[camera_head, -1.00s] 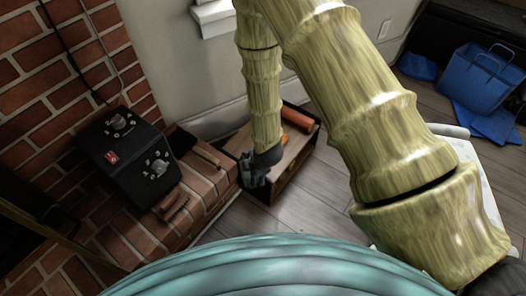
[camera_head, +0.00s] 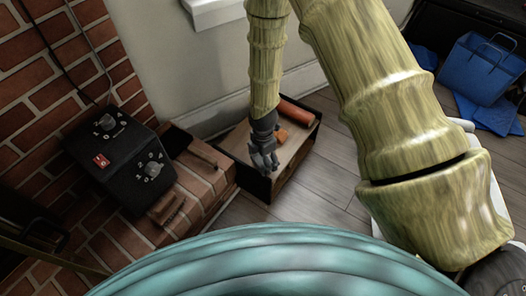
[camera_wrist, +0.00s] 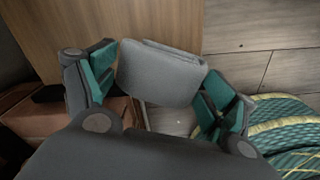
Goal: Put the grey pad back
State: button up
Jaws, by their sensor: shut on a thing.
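The grey pad (camera_wrist: 165,72) is a soft-looking grey block with rounded edges. It sits between the two teal-lined fingers of my gripper (camera_wrist: 160,80) in the wrist view, and the fingers are shut on it. In the head view my gripper (camera_head: 264,152) hangs over the front left part of a low wooden box (camera_head: 291,172) with dark sides. I cannot make out the pad clearly there, or tell whether it touches the box. The wrist view shows a flat wooden surface (camera_wrist: 75,28) behind the pad.
An orange-red roll (camera_head: 297,112) and a small orange block (camera_head: 282,136) lie in the box. A blue bag (camera_head: 480,70) stands far right. Plank floor (camera_head: 335,165) right of the box is clear.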

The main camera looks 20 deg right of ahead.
jog(key=w, duration=0.2)
jog(key=w+d+b, duration=0.1)
jog(key=w, duration=0.1)
jog(key=w+d+f+b, duration=0.1)
jog(key=w, duration=0.1)
jog(key=shift+w+d, duration=0.15)
jog(key=shift+w, duration=0.25)
jog(key=shift+f+b, duration=1.3)
jog(key=shift+f, duration=0.4)
jog(key=shift+r, duration=0.1)
jog(key=o, duration=0.8)
notch_tip(320, 180, up, 12)
jog(key=p, duration=0.6)
